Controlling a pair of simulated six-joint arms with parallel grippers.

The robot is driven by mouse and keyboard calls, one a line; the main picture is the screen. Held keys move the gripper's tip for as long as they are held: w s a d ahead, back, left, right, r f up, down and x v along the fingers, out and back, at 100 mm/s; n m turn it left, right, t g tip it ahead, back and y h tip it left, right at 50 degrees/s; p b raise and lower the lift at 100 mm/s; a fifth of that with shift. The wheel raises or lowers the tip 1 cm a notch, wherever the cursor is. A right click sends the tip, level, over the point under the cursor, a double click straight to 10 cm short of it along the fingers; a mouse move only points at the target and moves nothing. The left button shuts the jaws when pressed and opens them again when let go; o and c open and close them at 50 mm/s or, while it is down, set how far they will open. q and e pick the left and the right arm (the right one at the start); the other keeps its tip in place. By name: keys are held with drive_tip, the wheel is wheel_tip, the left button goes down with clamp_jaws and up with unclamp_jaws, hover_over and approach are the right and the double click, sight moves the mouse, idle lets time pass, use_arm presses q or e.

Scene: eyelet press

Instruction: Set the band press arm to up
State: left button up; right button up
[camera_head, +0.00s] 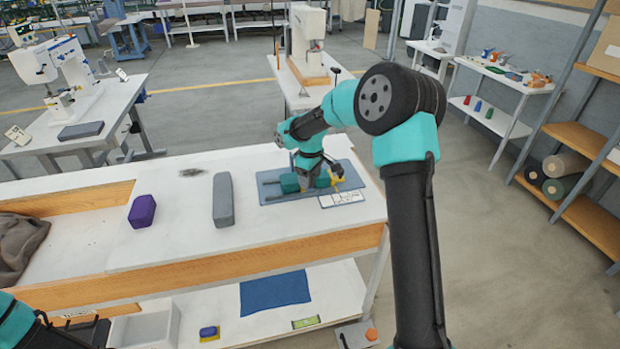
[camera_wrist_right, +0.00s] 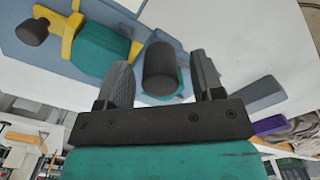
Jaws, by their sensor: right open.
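The green press (camera_head: 289,184) with a yellow bracket (camera_head: 335,171) stands on a blue-grey base plate (camera_head: 270,197) at the right end of the white table. The wrist view shows a green block (camera_wrist_right: 103,52), the yellow bracket (camera_wrist_right: 72,30) and a dark knob (camera_wrist_right: 32,32). A black cylindrical grip (camera_wrist_right: 160,68) lies between the fingers of my right gripper (camera_wrist_right: 163,78), which is open around it. A gap shows on the right side; contact on the left is unclear. In the head view my right wrist hides part of the press. My left gripper is out of view.
A printed card (camera_head: 342,199) lies at the plate's front edge. A long grey block (camera_head: 223,200) and a purple block (camera_head: 142,211) stand to the left on the table. A dark cloth (camera_head: 20,243) lies at the far left. The tabletop between these is mostly clear.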

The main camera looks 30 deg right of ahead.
drive_tip(key=shift+f, duration=0.35)
drive_tip(key=shift+c, duration=0.2)
clamp_jaws()
